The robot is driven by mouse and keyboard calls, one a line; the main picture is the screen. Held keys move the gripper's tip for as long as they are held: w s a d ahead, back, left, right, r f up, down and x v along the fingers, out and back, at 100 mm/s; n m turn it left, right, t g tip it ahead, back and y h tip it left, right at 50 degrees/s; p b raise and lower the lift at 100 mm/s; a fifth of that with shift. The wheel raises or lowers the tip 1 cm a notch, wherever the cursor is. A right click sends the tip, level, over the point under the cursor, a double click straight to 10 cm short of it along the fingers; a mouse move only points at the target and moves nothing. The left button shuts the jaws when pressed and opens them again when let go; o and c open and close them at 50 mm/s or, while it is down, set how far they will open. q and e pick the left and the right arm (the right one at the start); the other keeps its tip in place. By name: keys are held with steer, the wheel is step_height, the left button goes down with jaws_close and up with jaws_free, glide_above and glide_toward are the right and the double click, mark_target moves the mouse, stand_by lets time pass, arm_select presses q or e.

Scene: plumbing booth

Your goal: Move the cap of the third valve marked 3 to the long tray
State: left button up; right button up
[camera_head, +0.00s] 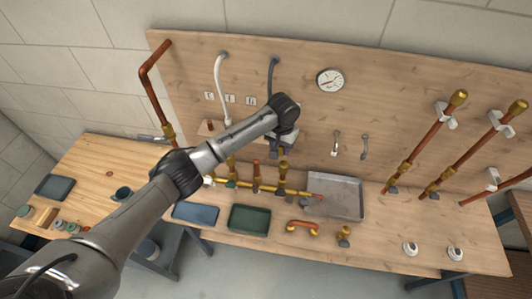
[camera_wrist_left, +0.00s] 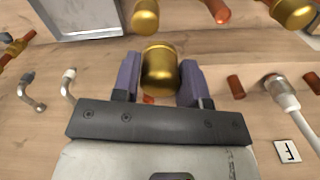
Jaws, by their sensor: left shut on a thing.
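My left gripper (camera_head: 275,153) hangs above the brass manifold (camera_head: 264,187) in front of the wood back panel. In the left wrist view its purple fingers (camera_wrist_left: 160,82) are shut on a brass cap (camera_wrist_left: 160,68). The head view hides this cap behind the gripper. Between two brass-topped risers stands a bare copper riser (camera_head: 256,172); its open end also shows in the wrist view (camera_wrist_left: 218,9). No number is readable on the valves. A grey metal tray (camera_head: 347,211) lies right of the manifold, empty. My right gripper is out of view.
A blue tray (camera_head: 195,213) and a green tray (camera_head: 249,218) lie at the bench front. A copper handle-shaped pipe (camera_head: 302,226) and a brass fitting (camera_head: 343,236) lie near the metal tray. Tall copper pipes (camera_head: 423,142) stand at right. Hooked fittings (camera_head: 337,142) hang on the panel.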

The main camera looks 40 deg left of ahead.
arm_select(q)
step_height(320, 180, up, 7)
steer(key=w+d+p, duration=0.1)
steer(key=d+p, duration=0.1)
steer(key=p, duration=0.3)
steer(key=shift+w+d+f, duration=0.2)
steer(key=shift+w+d, duration=0.2)
stand_by(0.5)
